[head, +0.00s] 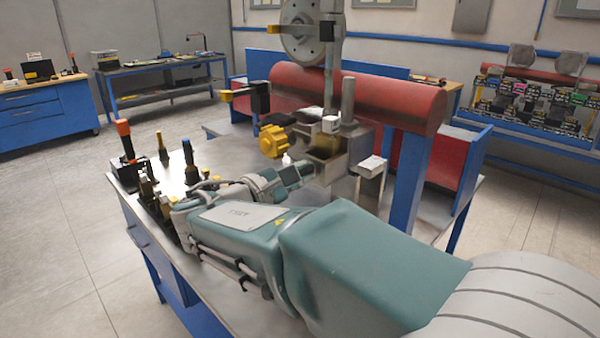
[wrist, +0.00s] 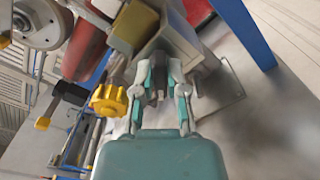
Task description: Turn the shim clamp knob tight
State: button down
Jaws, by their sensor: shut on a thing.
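A yellow lobed knob (head: 275,141) sits on the left side of the metal clamp block (head: 325,160). It also shows in the wrist view (wrist: 108,100), left of my gripper and apart from its fingers. My gripper (head: 300,172) is at the front of the block, below and to the right of the yellow knob. In the wrist view, my gripper's two fingers (wrist: 160,88) are closed around a small dark grey part (wrist: 157,76) at the block. The fingers hide much of this part, and I cannot tell for sure whether it is the shim clamp knob.
A red cylinder (head: 400,100) lies behind the block, with blue posts (head: 408,180) beside it. A metal wheel (head: 304,32) stands above.

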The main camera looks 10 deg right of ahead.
jog(key=m, duration=0.4)
jog(key=shift+f+m, duration=0.1)
jog(key=shift+m, duration=0.2)
jog(key=m, duration=0.4)
jog(key=shift+f, duration=0.2)
jog(key=shift+m, duration=0.3)
jog(key=c, duration=0.7)
grip_release()
jog(key=shift+s+a, duration=0.1)
